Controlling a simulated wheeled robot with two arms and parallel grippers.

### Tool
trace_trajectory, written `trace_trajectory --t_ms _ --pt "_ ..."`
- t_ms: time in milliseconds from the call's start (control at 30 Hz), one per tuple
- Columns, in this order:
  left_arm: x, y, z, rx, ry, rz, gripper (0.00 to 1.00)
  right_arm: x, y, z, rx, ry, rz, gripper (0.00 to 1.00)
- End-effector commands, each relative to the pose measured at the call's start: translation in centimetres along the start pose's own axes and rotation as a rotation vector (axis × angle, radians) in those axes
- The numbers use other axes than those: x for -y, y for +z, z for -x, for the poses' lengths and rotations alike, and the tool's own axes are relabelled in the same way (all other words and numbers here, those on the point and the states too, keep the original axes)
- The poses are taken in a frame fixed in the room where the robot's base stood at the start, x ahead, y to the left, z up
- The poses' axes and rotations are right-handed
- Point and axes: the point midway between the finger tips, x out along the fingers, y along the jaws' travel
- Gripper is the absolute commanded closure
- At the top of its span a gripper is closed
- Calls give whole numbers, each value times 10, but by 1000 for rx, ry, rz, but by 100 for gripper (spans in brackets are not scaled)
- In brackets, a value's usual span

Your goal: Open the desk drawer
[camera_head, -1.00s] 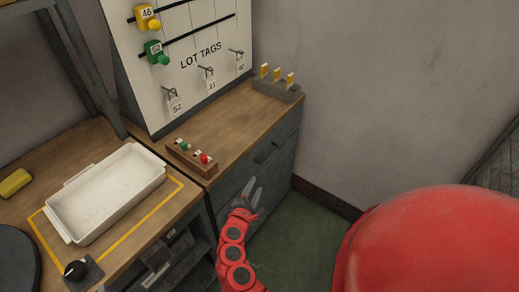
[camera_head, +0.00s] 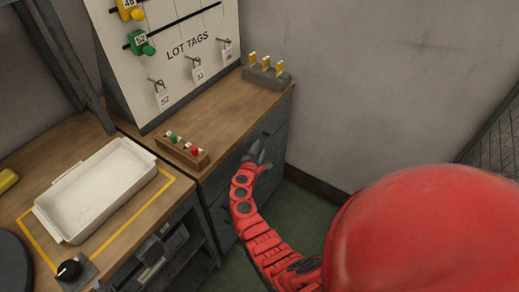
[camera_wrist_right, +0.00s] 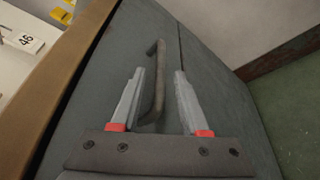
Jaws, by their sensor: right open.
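The desk drawer (camera_wrist_right: 103,75) is a dark grey front under the wooden desktop, and it looks shut. Its dark bar handle (camera_wrist_right: 159,72) shows in the right wrist view, between the two finger lines of my right gripper and nearer the left finger. My right gripper (camera_head: 257,156) is at the drawer front in the head view. In the right wrist view its fingers (camera_wrist_right: 160,72) are spread apart with the handle between or just beyond them; I cannot tell whether they touch it. In the head view the gripper hides the handle. My left gripper is not in view.
On the desktop (camera_head: 215,118) stand a wooden block with green and red buttons (camera_head: 183,149) and a grey holder with yellow tags (camera_head: 266,70). The lot tags board (camera_head: 190,50) rises behind. A white tray (camera_head: 100,190) is on the left table. A wall (camera_head: 390,80) stands right.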

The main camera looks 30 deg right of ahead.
Motion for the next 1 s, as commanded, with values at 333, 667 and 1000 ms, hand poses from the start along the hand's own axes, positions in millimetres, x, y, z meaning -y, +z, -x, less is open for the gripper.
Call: trace_trajectory --t_ms 333,667,1000 --pt "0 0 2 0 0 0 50 0 0 -9 0 1 -1 55" --pt "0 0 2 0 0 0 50 0 0 -9 0 0 -1 100" --pt "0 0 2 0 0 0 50 0 0 -9 0 0 -1 100"
